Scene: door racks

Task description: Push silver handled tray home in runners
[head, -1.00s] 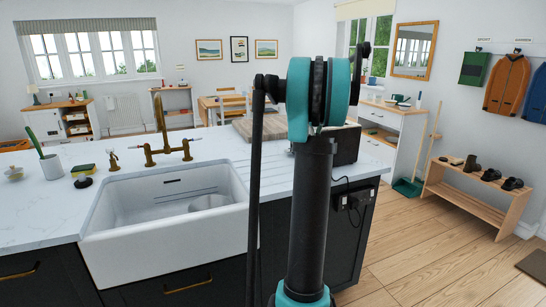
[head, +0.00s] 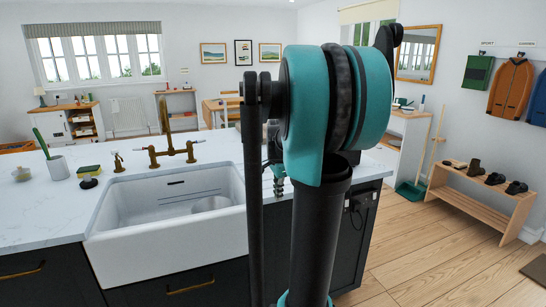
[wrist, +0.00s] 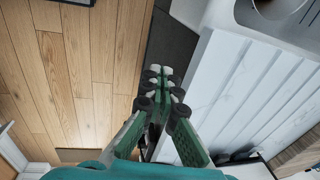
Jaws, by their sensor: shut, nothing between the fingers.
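My gripper (wrist: 162,85) shows in the wrist view with its green-and-grey fingers together and nothing held between them. It points down beside the edge of the white worktop (wrist: 240,95), over the dark cabinet side and the wooden floor. In the head view my arm hides most of the gripper; a small part of the wrist shows just left of the arm column, above the worktop. I cannot make out the silver handled tray or its runners in either view. The dark appliance on the worktop is almost wholly hidden behind my arm.
The white sink (head: 165,215) with a brass tap (head: 172,150) is left of my arm. A cup (head: 57,167) and sponge (head: 89,171) stand at the worktop's left. A shoe rack (head: 482,205) and broom (head: 433,145) are right. Wooden floor (head: 400,250) between is clear.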

